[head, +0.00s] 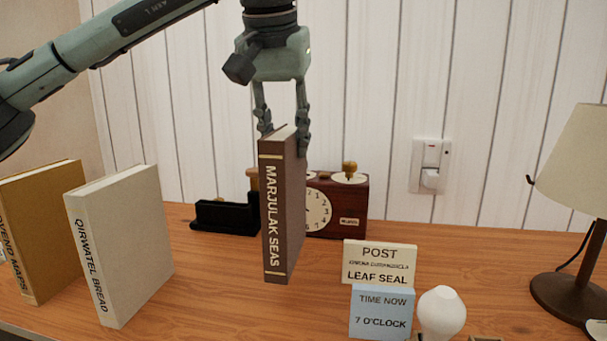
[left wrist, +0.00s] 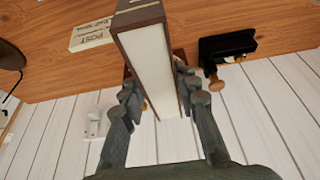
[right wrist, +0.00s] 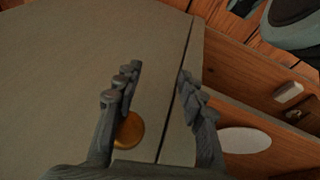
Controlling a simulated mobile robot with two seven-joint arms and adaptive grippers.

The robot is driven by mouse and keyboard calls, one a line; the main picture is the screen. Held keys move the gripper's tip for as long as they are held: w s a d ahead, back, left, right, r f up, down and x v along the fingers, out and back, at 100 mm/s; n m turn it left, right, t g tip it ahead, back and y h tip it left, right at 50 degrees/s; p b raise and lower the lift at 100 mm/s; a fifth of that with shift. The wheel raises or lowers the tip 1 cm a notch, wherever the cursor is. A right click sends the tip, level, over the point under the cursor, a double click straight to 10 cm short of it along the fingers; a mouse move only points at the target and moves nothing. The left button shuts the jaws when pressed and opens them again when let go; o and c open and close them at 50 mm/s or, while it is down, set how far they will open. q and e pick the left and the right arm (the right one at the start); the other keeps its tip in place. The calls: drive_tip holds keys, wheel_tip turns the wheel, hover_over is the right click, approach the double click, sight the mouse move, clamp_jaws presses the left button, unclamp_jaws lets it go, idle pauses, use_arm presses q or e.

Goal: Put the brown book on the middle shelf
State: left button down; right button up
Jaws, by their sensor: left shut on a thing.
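The brown book (head: 284,205), marked "MARJULAK SEAS", is upright with its spine facing me in the head view. My left gripper (head: 282,140) points down from above and is shut on the book's top part. In the left wrist view the book (left wrist: 152,60) lies between the two fingers, its pale page edge showing. I cannot tell whether its lower end touches the desk. My right gripper (right wrist: 160,82) shows only in the right wrist view, its fingers apart with nothing held between them. No middle shelf can be made out.
On the desk (head: 205,300), a white book (head: 120,245) and an ochre book (head: 42,235) stand left. A black holder (head: 222,217) and clock (head: 350,205) are behind. Signs (head: 380,262), a white bulb (head: 441,312) and a lamp (head: 575,220) are right.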

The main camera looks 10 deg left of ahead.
use_arm(q)
wheel_tip(320, 180, down, 6)
drive_tip(key=w+d, duration=0.1)
drive_tip(key=d, duration=0.1)
drive_tip(key=shift+d+r, duration=0.2)
drive_tip(key=shift+r, duration=0.05)
drive_tip(key=c, duration=1.6)
unclamp_jaws()
drive_tip(key=shift+f, duration=0.2)
drive_tip(key=o, duration=0.5)
drive_tip(key=shift+c, duration=0.2)
drive_tip(key=shift+r, duration=0.1)
